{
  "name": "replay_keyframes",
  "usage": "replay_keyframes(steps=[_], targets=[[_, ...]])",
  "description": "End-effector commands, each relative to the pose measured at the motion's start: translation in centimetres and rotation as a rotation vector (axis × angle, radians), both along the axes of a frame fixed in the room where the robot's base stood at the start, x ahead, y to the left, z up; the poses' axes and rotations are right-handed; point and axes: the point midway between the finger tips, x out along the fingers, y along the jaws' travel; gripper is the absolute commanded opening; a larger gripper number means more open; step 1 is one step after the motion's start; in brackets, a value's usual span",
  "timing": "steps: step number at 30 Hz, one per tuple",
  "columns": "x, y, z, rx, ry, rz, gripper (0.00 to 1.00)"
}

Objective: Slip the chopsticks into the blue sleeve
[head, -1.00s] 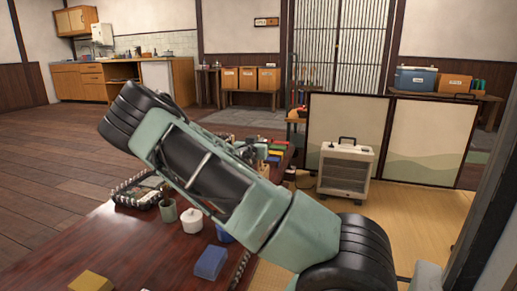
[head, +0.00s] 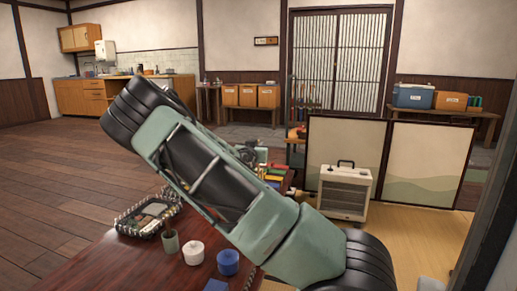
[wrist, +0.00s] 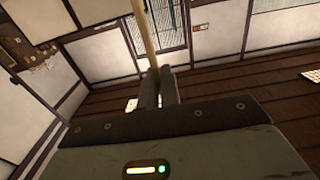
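In the wrist view, the two dark fingers of my gripper (wrist: 158,88) are closed around a thin tan stick, which looks like the chopsticks (wrist: 147,35). It points away from the fingers to the top edge; I cannot tell whether it is one stick or two together. In the head view my arm crosses the middle and the gripper is not clearly seen. I cannot pick out the blue sleeve for sure; a flat-looking blue piece (head: 216,286) is cut off at the bottom edge.
On the dark red table (head: 95,265) stand a patterned tray (head: 150,215), a green cup (head: 170,241), a white lidded pot (head: 193,253) and a blue cup (head: 228,262). A white heater (head: 344,190) stands beyond on the tatami. Open wooden floor lies left.

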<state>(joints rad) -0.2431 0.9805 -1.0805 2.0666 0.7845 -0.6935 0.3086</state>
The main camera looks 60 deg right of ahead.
Motion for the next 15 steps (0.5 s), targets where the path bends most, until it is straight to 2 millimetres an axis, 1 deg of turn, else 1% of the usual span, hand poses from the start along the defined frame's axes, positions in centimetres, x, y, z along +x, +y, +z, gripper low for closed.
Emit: replay_keyframes(steps=[1, 15], targets=[[0.0, 0.0, 0.6, 0.000, 0.000, 0.000, 0.00], [0.0, 0.0, 3.2, 0.001, -0.002, 0.000, 0.00]])
